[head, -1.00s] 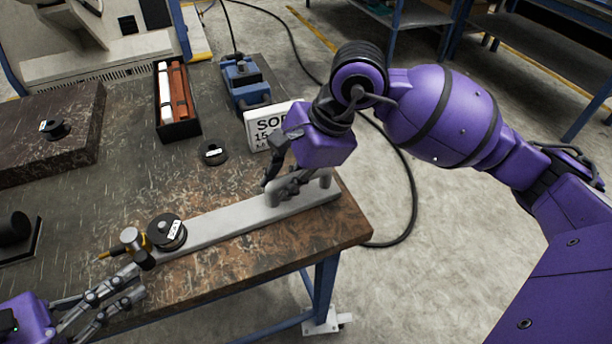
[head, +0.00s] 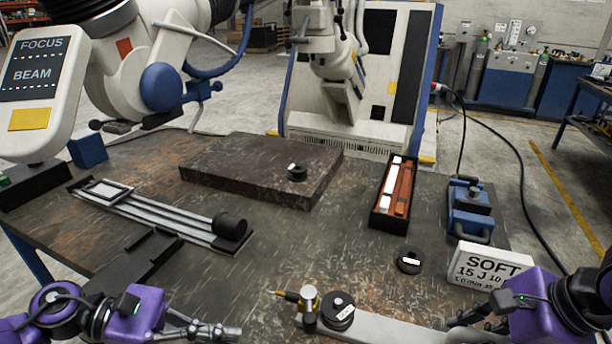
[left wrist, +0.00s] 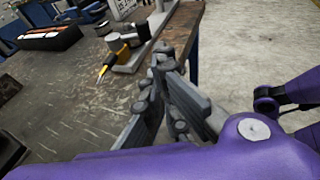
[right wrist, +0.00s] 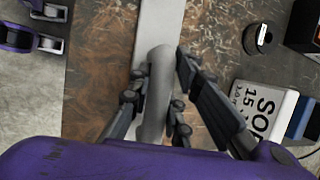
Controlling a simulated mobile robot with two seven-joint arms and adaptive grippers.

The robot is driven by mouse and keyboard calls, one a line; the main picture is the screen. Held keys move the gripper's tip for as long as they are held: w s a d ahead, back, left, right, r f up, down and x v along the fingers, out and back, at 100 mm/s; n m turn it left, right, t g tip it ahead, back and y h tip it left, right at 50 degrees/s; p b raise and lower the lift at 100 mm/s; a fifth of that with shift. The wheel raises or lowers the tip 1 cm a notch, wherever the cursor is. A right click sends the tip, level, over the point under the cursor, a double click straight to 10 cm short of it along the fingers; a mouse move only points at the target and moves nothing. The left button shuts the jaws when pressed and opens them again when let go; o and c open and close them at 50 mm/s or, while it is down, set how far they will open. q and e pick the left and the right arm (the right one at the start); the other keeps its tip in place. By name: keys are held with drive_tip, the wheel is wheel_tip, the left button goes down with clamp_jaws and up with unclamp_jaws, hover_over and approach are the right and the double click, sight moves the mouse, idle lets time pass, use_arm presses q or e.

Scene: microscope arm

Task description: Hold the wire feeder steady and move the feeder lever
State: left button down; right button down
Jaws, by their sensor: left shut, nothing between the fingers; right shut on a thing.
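The wire feeder is a pale grey bar (head: 395,332) along the table's front, with a labelled black spool (head: 339,311), a silver knob (head: 309,297) and a brass tip at its left end. I cannot tell which part is the lever. My right gripper (head: 462,322) is shut on the feeder's rounded grey handle (right wrist: 157,95); fingers stand on both sides of it in the right wrist view. My left gripper (head: 232,332) is shut and empty, left of the feeder and apart from it. In the left wrist view the brass tip (left wrist: 113,62) lies beyond its fingers (left wrist: 160,60).
A white SOFT sign (head: 487,266) stands close behind my right gripper. Behind are a small black spool (head: 409,262), a black box of rods (head: 385,220), a blue device (head: 468,210) and a dark slab (head: 235,170). The table's middle is clear.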

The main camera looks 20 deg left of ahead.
use_arm(q)
drive_tip(key=shift+s+v, duration=0.15)
drive_tip(key=shift+v, duration=1)
drive_tip(key=shift+s+v, duration=0.15)
drive_tip(key=shift+v, duration=1.05)
use_arm(e)
drive_tip(key=shift+r, duration=0.1)
use_arm(q)
drive_tip(key=shift+d, duration=0.15)
use_arm(e)
drive_tip(key=c, duration=1.5)
unclamp_jaws()
